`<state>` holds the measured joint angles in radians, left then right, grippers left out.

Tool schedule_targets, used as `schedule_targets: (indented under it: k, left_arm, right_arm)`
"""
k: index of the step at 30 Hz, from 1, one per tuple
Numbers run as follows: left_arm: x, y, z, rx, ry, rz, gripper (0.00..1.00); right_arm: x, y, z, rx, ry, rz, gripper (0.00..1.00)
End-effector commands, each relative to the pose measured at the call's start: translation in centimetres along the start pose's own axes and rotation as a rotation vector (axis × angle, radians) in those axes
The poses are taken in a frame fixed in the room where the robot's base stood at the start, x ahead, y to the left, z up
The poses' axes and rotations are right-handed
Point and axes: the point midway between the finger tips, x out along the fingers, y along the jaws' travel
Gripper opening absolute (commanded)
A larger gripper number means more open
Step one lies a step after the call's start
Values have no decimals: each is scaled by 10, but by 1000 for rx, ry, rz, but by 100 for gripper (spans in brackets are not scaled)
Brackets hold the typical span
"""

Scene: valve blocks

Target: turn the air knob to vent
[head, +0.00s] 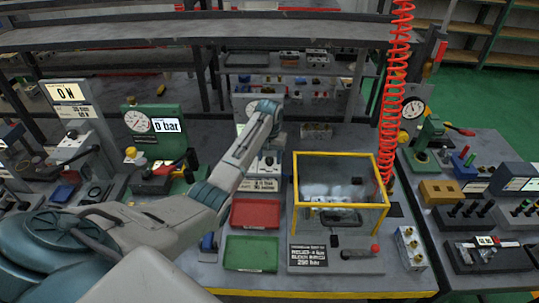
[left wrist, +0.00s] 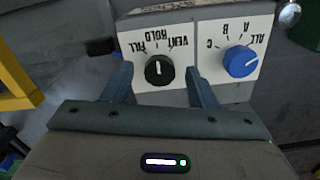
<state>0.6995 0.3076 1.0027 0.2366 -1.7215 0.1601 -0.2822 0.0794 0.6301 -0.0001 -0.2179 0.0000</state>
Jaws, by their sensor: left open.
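The air knob (left wrist: 160,70) is black and sits on a white panel marked FILL, HOLD and VENT, which reads upside down in the left wrist view. Its white mark points up in the picture; I cannot tell exactly which word it meets. My left gripper (left wrist: 160,66) is open, with one finger on each side of the knob in the picture and no clear contact. In the head view my left arm reaches to the valve block at the middle, and its wrist hides much of it. My right gripper is not in view.
A blue knob (left wrist: 240,62) marked A, B, C, ALL sits close to the right finger. A yellow-framed clear box (head: 340,155) stands right of the arm. A red tray (head: 256,214) and a green tray (head: 251,254) lie in front. A red coiled hose (head: 394,90) hangs at right.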

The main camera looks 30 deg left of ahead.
Motion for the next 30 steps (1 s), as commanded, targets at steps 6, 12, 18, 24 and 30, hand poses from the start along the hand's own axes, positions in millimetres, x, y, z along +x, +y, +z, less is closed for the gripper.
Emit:
schedule_targets:
  k: [6,12,18,24,30]
  left_arm:
    - [1,0,0,0,0,0,52]
    - [1,0,0,0,0,0,15]
    - [0,0,0,5,-1,0,7]
    - [-1,0,0,53,-1,0,7]
    - [-3,0,0,175,-2,0,7]
  right_arm:
    - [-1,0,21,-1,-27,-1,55]
    - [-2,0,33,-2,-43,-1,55]
    - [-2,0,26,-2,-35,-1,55]
    - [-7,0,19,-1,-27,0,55]
    - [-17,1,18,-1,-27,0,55]
